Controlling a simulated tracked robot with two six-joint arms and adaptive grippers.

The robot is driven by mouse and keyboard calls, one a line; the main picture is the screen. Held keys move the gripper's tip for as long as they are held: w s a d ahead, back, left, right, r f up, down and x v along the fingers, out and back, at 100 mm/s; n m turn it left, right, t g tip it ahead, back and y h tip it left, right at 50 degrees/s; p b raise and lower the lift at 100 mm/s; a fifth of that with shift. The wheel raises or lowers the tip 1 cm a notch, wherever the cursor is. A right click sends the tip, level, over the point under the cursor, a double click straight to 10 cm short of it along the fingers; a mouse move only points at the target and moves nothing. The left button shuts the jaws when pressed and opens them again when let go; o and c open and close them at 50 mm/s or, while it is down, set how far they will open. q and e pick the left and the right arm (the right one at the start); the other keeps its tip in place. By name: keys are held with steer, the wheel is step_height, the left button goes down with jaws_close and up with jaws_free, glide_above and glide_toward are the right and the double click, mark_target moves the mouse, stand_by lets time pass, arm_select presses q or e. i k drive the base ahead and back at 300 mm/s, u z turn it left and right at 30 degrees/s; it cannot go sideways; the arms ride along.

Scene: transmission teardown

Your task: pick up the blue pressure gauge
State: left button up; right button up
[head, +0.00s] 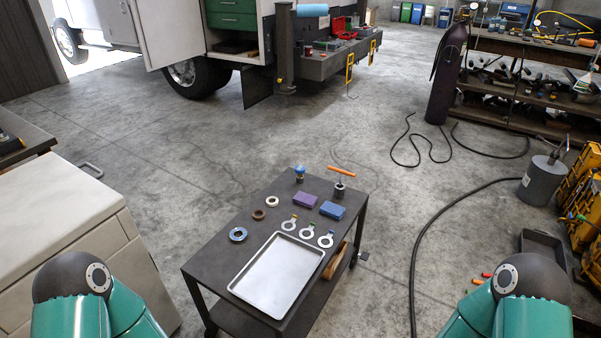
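A small upright item with a blue top and a brass-coloured lower part (299,174) stands at the far edge of the dark cart top. It looks like the blue pressure gauge, but it is too small to make out a dial. Nothing touches it. Only teal upper parts of my two arms show, at the bottom left and bottom right corners. Neither of my grippers is in view.
The dark cart (213,266) also holds a silver tray (277,275), a purple block (305,200), a blue block (332,211), several rings and an orange-handled tool (341,171). A pale cabinet (55,200) stands left. A black hose (414,270) lies right.

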mark_target(299, 170)
steer(key=z, duration=0.05)
steer(key=k, duration=0.5)
steer(key=z, duration=0.35)
steer(key=i, duration=0.35)
steer(key=z, duration=0.85)
steer(key=i, duration=2.45)
steer(key=u, duration=1.05)
steer(key=k, duration=0.75)
steer(key=u, duration=0.2)
